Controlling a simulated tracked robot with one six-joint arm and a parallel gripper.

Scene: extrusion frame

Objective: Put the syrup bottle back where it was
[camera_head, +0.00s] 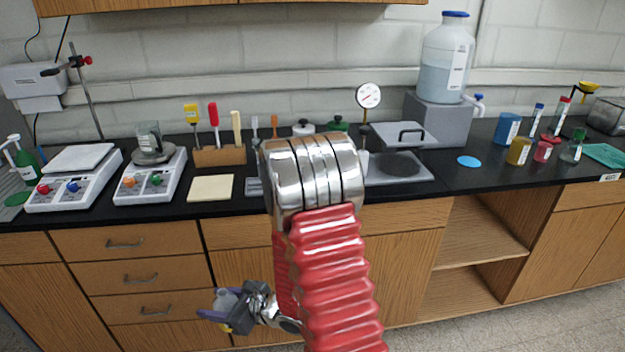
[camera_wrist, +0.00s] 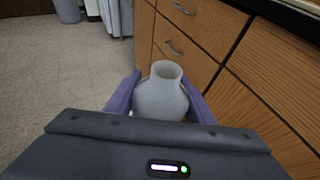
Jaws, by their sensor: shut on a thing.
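My gripper (camera_head: 224,306) hangs low in front of the wooden drawers, below the counter's edge. In the wrist view its two purple fingers are shut on a pale grey-white bottle-shaped vessel (camera_wrist: 162,98), one finger on each side. The vessel has rounded shoulders and a wide open neck that faces away from the palm. Its lower part is hidden behind the dark gripper body, and no label shows. I cannot tell whether it is the syrup bottle. A green pump bottle (camera_head: 27,165) stands at the counter's far left.
The black counter (camera_head: 450,187) holds two scales, a wooden tool block (camera_head: 218,156), a yellow pad (camera_head: 211,188) and a large jug (camera_head: 446,60) on a grey box. A green disc (camera_head: 16,199) and a blue disc (camera_head: 469,161) lie bare. My arm hides the counter's middle.

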